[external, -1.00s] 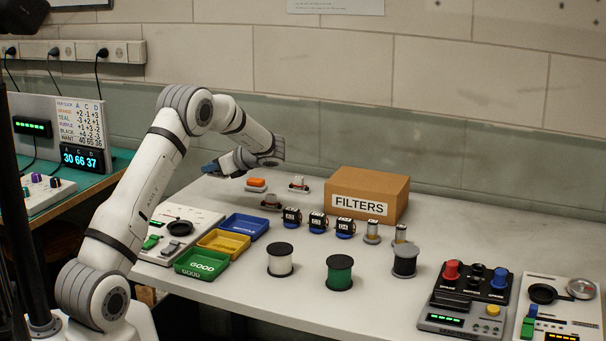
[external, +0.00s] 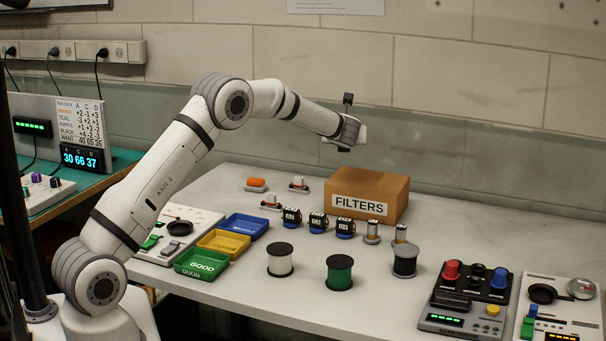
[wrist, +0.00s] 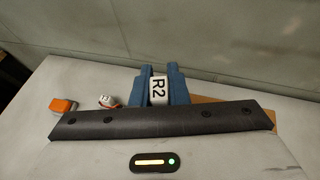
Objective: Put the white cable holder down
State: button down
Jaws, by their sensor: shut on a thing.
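In the wrist view my gripper (wrist: 157,73) has its two blue fingers closed on a white piece marked R2 (wrist: 158,91), which I take for the white cable holder. In the external view my gripper (external: 352,134) is raised in the air above the FILTERS box. The fingers are turned away there, so I cannot make out the held piece. The wrist view shows no surface touching the piece.
The brown FILTERS box (external: 342,203) stands below the gripper. An orange-topped piece (external: 256,184) and a small white piece (external: 298,185) lie left of it. Several blue-black units, spools and trays stand in front. The table's back left is bare.

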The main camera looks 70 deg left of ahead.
jog(key=w+d+r+m+t+h, duration=0.2)
jog(key=w+d+m+t, duration=0.1)
jog(key=w+d, duration=0.4)
send_over(381, 180)
jog(key=shift+m+h, duration=0.3)
jog(key=shift+h, duration=0.1)
notch_tip(381, 180, down, 5)
jog(key=shift+f+b, duration=0.15)
jog(key=shift+b, duration=0.15)
jog(key=shift+f, duration=2.15)
jog(key=shift+s, duration=0.1)
jog(key=shift+f+b, duration=0.15)
jog(key=shift+b, duration=0.15)
jog(key=c, duration=1.4)
grip_release()
